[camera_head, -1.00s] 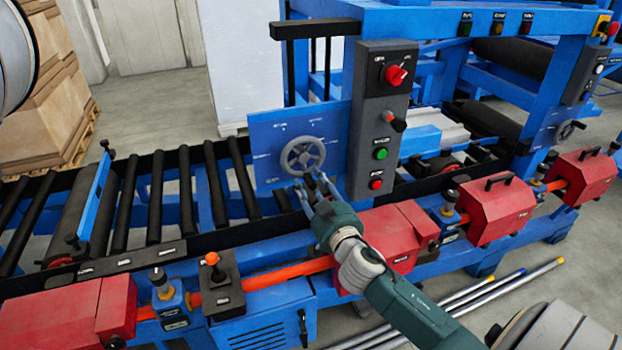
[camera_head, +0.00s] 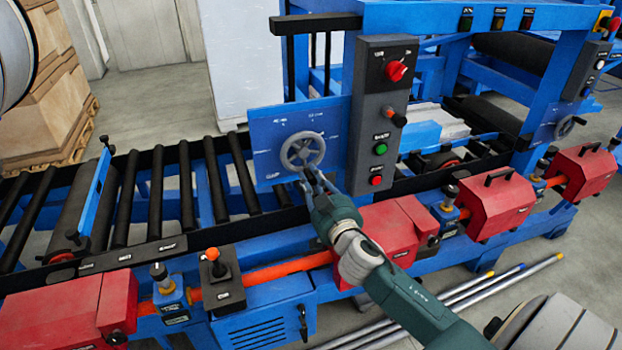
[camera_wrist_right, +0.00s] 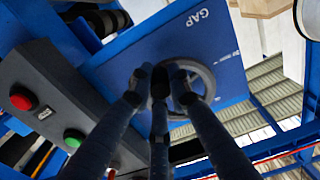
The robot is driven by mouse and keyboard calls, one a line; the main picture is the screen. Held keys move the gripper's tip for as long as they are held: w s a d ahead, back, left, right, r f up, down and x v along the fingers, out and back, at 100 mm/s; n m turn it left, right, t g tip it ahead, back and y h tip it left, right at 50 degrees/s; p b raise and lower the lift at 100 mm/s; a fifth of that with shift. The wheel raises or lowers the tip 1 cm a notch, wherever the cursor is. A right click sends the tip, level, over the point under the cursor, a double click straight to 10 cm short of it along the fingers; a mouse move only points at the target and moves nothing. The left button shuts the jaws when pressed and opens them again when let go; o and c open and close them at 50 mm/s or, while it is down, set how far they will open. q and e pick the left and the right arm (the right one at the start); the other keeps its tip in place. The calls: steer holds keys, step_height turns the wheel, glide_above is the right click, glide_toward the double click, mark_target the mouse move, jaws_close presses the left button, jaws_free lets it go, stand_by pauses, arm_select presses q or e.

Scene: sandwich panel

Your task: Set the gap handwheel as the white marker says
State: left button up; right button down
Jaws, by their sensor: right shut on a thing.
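The gap handwheel (camera_head: 303,151) is a grey spoked wheel on a blue plate (camera_head: 262,141) with small white markings, too small to read in the head view. In the right wrist view the handwheel (camera_wrist_right: 198,88) sits partly behind my fingers, and the plate (camera_wrist_right: 226,62) reads "GAP". My right gripper (camera_head: 309,176) is shut on the handwheel's lower rim; its fingers (camera_wrist_right: 162,80) also show close up in the wrist view. I cannot make out the white marker apart from the plate's markings. My left gripper is not in view.
A grey control box (camera_head: 379,115) with a red knob and several buttons stands just right of the plate. Black rollers (camera_head: 157,195) run to the left. Red covers (camera_head: 497,208) and an orange shaft (camera_head: 280,271) lie along the front. Pipes (camera_head: 470,298) lie on the floor.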

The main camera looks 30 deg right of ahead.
steer(key=shift+s+d+r+n+p, duration=0.1)
steer(key=shift+d+r+n+p, duration=0.35)
steer(key=shift+n, duration=0.8)
steer(key=shift+s+d+r+n+p, duration=0.15)
steer(key=shift+d+n, duration=0.4)
steer(key=shift+n, duration=0.65)
steer(key=shift+s+d+r+n+p, duration=0.1)
steer(key=shift+d+r+n+p, duration=0.35)
steer(key=shift+n, duration=0.8)
steer(key=shift+d, duration=0.1)
steer(key=c, duration=1.6)
jaws_free()
steer(key=shift+c, duration=0.2)
steer(key=shift+f, duration=0.2)
steer(key=shift+s, duration=0.2)
glide_toward(318, 163)
steer(key=v, duration=0.5)
steer(key=shift+s+r, duration=0.15)
steer(key=shift+s, duration=0.2)
